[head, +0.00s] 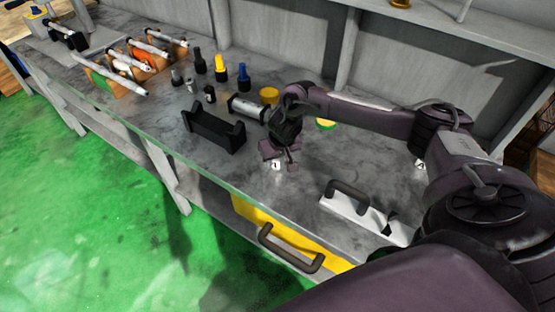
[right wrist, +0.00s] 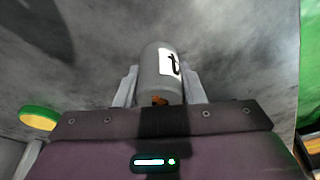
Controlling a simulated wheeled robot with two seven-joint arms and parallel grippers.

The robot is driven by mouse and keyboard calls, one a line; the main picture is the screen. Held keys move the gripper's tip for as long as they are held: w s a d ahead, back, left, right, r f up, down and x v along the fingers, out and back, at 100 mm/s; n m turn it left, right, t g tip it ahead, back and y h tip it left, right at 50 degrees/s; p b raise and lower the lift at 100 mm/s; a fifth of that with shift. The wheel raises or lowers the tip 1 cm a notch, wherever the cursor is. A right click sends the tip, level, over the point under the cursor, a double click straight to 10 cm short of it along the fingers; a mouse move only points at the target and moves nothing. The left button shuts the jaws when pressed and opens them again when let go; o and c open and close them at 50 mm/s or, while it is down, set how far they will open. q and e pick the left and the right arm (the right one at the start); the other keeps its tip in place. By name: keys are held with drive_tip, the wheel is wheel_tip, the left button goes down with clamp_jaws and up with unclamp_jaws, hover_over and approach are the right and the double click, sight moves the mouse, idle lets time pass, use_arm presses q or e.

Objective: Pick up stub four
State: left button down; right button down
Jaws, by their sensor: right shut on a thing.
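My right gripper (head: 281,157) is low over the right-middle part of the grey bench. It is shut on a grey cylindrical stub with a white label (head: 275,166). In the right wrist view the stub (right wrist: 157,73) sits between the two pale fingers, with its label turned to the right. The dark mark on the label is partly turned away, and I cannot read it surely as a four. I cannot tell whether the stub touches the bench. My left gripper is not in view.
A black cradle (head: 214,131) and a silver cylinder (head: 245,107) stand left of the gripper. Several small stubs and bottles (head: 221,70) are farther back. A white plate with a black handle (head: 347,203) lies to the right. A yellow drawer (head: 258,219) is below the front edge.

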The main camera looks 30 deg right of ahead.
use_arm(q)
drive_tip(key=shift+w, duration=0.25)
use_arm(e)
drive_tip(key=shift+w+r, duration=0.1)
